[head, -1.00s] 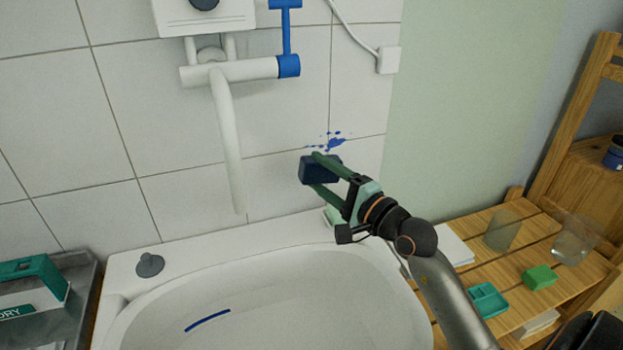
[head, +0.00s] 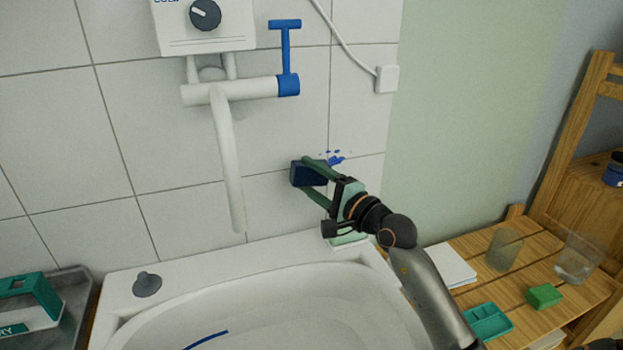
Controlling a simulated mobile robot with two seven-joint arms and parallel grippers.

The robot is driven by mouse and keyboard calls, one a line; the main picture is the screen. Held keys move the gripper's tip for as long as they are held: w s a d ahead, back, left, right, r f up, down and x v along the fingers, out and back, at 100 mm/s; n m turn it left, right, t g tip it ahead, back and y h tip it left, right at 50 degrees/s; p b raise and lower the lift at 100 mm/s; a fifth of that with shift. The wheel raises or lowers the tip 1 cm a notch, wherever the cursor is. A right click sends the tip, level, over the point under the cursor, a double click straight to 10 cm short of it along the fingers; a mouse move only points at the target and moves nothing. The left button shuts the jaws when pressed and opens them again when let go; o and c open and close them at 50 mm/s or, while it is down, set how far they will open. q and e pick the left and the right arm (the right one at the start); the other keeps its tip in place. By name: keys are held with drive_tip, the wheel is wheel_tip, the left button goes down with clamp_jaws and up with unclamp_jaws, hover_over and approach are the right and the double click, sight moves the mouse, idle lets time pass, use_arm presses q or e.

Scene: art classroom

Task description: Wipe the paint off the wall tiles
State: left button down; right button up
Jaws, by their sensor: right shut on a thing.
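Blue paint splashes (head: 336,159) mark the white wall tiles (head: 160,130) to the right of the tap spout. My right gripper (head: 315,180) is shut on a dark blue block (head: 305,174), which looks like a sponge. The block is at the wall, just left of and below the paint; I cannot tell whether it touches the tiles. The gripper's green fingers hide part of the block and perhaps some of the paint. My left gripper is not in view.
The white sink (head: 270,310) lies below, with a grey plug (head: 147,284) on its rim. The white tap (head: 228,160) hangs left of the gripper. A wooden slatted shelf (head: 470,245) at right holds glasses (head: 577,260), a green block (head: 544,295) and a teal tray (head: 488,321).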

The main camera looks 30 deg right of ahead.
drive_tip(key=shift+w+d, duration=0.1)
drive_tip(key=shift+w, duration=0.25)
idle(0.3)
drive_tip(key=shift+w+d+b, duration=0.15)
drive_tip(key=shift+w+b, duration=0.15)
drive_tip(key=shift+w, duration=0.3)
